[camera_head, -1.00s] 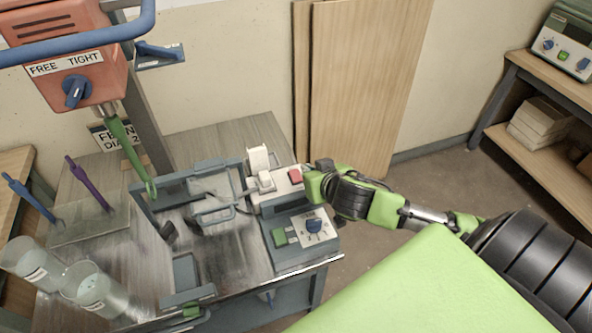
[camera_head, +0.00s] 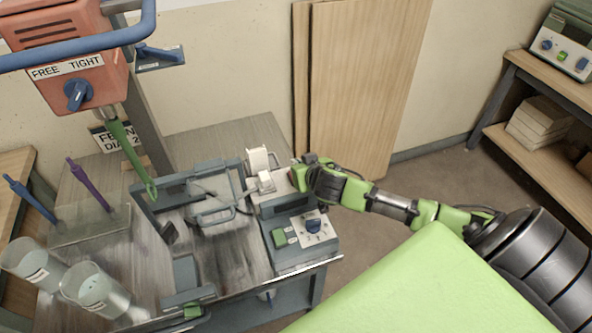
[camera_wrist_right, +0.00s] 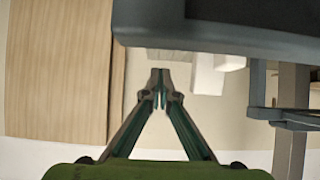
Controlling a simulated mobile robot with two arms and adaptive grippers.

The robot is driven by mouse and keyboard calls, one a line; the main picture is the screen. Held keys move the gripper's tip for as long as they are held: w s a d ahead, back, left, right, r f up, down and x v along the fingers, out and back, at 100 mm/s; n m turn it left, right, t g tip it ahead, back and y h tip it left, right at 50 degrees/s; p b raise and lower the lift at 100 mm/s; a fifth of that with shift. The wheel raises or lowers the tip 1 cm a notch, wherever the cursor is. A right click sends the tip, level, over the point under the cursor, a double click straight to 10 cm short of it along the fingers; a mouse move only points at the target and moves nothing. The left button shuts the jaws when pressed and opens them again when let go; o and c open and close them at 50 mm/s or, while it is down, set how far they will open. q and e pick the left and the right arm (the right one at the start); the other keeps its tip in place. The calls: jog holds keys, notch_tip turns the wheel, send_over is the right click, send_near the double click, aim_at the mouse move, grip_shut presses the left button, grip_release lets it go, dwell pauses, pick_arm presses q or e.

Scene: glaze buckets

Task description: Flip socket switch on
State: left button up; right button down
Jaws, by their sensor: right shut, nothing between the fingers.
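The white socket box (camera_head: 272,186) stands at the back right of the workbench, with a white plug (camera_head: 265,181) on its left part. Its red switch, at the right end, is now mostly covered by my right gripper (camera_head: 299,174) in the head view. That gripper reaches in from the right, at the socket's right end; I cannot tell whether it touches the switch. In the right wrist view its fingers (camera_wrist_right: 160,76) are together and empty, and pale white blocks (camera_wrist_right: 207,76) show beyond them, perhaps the socket and plug. My left gripper is not in view.
A grey control box (camera_head: 303,245) with a blue knob and green button sits in front of the socket. A clamp frame (camera_head: 178,180) stands left of it. Clear buckets (camera_head: 95,290) stand at front left. An orange mixer head (camera_head: 65,70) hangs at upper left.

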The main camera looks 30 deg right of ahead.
jog(key=shift+w+d+f, duration=0.1)
jog(key=shift+w+f, duration=0.15)
jog(key=shift+f, duration=0.8)
jog(key=shift+w+f, duration=0.25)
jog(key=shift+f, duration=0.8)
jog(key=shift+r+p, duration=0.1)
jog(key=shift+p, duration=0.35)
jog(key=shift+w+d+f+g+p, duration=0.1)
jog(key=shift+w+f+g+p, duration=0.05)
jog(key=shift+f+g+p, duration=0.3)
jog(key=shift+r, duration=0.1)
jog(key=shift+w+d+r, duration=0.15)
jog(key=shift+w+r, duration=0.05)
jog(key=shift+w, duration=0.55)
